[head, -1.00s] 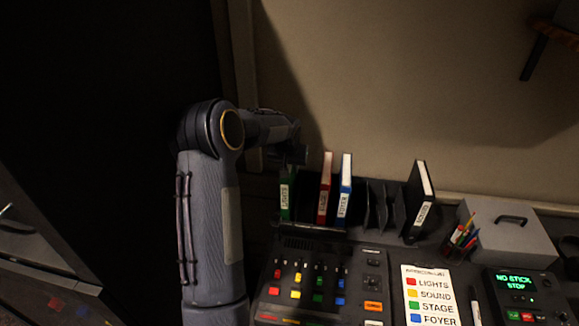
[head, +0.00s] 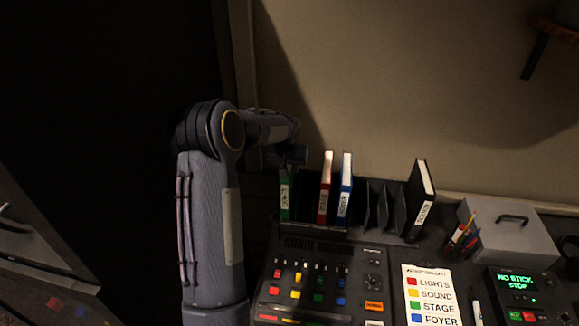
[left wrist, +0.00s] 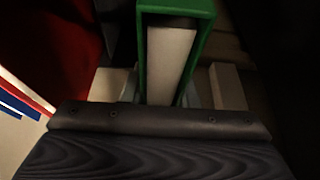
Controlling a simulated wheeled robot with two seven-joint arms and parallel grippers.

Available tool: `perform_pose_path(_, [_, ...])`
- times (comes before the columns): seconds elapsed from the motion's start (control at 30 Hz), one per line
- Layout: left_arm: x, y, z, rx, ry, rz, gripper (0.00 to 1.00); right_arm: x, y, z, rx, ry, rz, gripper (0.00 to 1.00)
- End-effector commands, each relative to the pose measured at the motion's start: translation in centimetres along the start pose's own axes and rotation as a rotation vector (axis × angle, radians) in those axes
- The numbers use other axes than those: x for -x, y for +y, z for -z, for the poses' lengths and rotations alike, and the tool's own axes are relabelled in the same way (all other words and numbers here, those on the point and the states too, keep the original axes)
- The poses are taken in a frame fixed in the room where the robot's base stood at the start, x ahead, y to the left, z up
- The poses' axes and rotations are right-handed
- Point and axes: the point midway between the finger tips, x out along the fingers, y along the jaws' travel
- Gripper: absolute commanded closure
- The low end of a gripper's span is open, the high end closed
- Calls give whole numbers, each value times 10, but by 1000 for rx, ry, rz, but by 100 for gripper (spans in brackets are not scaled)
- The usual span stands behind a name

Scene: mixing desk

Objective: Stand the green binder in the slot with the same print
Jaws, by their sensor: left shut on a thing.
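The green binder (head: 285,203) stands upright at the left end of the dark rack (head: 312,229), with a white label on its spine too small to read surely. My left gripper (head: 287,163) is at its top; in the left wrist view the gripper (left wrist: 172,95) is shut on the green binder (left wrist: 203,35), whose white pages show between the covers. Whether the binder's foot rests on the rack floor is hidden. My right gripper is not in view.
A red binder (head: 325,190) and a blue binder (head: 345,190) stand to the right in the rack. Empty slots follow, then a black binder (head: 420,200). A mixing desk (head: 315,290) lies in front. A pen holder (head: 458,242) and grey box (head: 508,235) stand right.

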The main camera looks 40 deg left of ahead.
Motion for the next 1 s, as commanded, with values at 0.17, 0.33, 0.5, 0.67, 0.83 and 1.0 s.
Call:
perform_pose_path(0.17, [-1,0,0,0,2,-1,70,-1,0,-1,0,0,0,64])
perform_pose_path(0.33, [-1,0,0,0,2,0,48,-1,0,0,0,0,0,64])
perform_pose_path(0.5, [-1,0,0,0,1,0,47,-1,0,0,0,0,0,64])
perform_pose_path(0.67, [2,0,-1,0,-1,0,47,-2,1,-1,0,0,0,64])
perform_pose_path(0.83, [25,0,0,-1,3,-1,47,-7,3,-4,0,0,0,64])
perform_pose_path(1.0, [55,0,0,0,4,-1,47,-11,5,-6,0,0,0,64])
